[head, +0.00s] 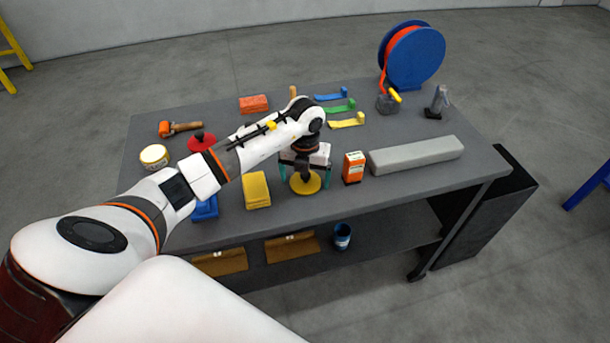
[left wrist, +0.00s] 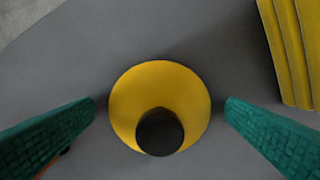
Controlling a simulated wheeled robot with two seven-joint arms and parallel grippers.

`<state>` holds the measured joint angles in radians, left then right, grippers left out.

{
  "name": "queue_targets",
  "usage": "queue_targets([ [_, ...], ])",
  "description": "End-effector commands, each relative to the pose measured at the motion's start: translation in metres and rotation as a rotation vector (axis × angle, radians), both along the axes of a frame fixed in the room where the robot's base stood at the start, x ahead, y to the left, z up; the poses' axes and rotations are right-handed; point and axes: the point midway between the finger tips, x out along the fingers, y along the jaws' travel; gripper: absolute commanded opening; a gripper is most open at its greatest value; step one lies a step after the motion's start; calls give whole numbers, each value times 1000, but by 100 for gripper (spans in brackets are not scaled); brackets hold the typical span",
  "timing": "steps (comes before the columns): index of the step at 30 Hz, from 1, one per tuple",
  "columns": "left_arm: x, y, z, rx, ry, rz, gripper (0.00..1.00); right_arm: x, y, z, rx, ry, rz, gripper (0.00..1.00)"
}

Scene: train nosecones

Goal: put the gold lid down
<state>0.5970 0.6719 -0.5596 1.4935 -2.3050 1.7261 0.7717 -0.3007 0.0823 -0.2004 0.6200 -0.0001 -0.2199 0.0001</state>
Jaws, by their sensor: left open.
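The gold lid (head: 306,187) is a round yellow disc with a dark knob on top. It lies on the grey table (head: 350,205) near the front edge. In the left wrist view the gold lid (left wrist: 190,90) sits between the two green fingers, with grey showing between it and each fingertip. My left gripper (head: 305,180) is open above and around the lid; in the left wrist view my left gripper (left wrist: 160,103) holds nothing. The white gripper body hides part of the lid from the head view. My right gripper is not in view.
A yellow stack (head: 257,190) is left of the lid and an orange-and-white box (head: 353,168) right of it. A red lid (head: 201,141), a round yellow-rimmed tin (head: 154,157) and a long grey block (head: 416,155) also stand on the table. A blue reel (head: 416,58) stands at the back.

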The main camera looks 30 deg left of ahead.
Motion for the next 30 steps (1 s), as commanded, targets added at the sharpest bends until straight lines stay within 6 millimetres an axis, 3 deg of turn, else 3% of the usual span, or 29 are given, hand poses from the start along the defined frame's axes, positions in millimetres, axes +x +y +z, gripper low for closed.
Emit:
queue_targets([
  [12,2,0,80,1,-7,0,95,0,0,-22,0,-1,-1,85],
  [18,1,0,110,1,-4,1,95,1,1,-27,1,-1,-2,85],
  [30,0,0,120,0,-1,0,95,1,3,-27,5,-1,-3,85],
])
